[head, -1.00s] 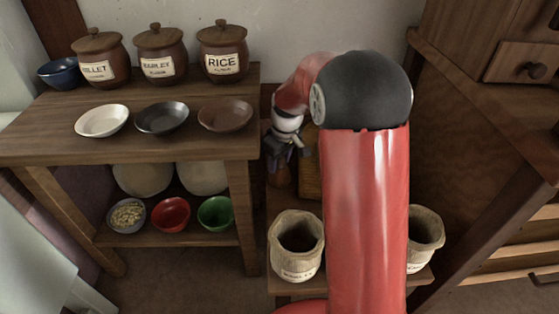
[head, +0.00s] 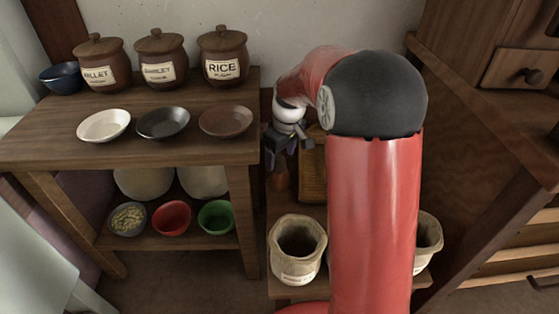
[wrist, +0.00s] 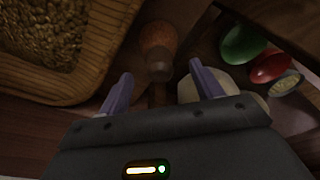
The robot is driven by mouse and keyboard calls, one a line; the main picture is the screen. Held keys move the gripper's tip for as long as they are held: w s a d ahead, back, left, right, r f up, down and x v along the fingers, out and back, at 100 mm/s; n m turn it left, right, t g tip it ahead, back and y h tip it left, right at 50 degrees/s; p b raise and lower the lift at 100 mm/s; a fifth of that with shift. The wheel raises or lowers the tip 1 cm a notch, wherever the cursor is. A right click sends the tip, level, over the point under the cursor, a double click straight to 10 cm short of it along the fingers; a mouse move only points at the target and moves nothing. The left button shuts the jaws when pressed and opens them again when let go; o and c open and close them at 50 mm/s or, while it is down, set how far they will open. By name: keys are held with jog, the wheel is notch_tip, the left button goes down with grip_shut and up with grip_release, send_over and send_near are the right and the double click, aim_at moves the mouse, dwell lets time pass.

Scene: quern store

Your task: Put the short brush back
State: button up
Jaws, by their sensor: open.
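My gripper (head: 287,152) is open at the left end of the low shelf, beside the upper table's right leg. In the wrist view its two purple fingers (wrist: 161,76) are apart. A brown brush-like thing (wrist: 158,42), which looks like the short brush, lies just ahead of them. Its narrow handle (wrist: 158,94) runs back into the gap between the fingers, and I see no grip on it. In the head view a brown part of it (head: 279,182) shows below my gripper; the rest is hidden.
A wooden tray of grain (wrist: 88,72) is close on the left in the wrist view. A sack (head: 298,272) stands nearer on the low shelf. Green (wrist: 240,43) and red (wrist: 270,66) bowls sit on the right. The wooden table (head: 225,152) bears jars and dishes.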

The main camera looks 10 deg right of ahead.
aim_at(284, 171)
jog(key=r, duration=0.4)
jog(key=r+p, duration=0.1)
jog(key=r, duration=0.1)
jog(key=shift+s+d+r, duration=0.3)
jog(key=shift+s+r, duration=0.05)
jog(key=shift+s, duration=0.05)
jog(key=s+r+m+t, duration=0.25)
jog(key=s+r, duration=0.55)
jog(key=s, duration=0.6)
jog(key=s+a+f+m+t+h, duration=0.1)
jog(key=s+m, duration=0.3)
jog(key=s, duration=0.9)
jog(key=shift+f, duration=0.45)
jog(key=shift+s+t, duration=0.1)
jog(key=shift+t, duration=0.15)
notch_tip(284, 171, up, 9)
jog(key=p, duration=0.9)
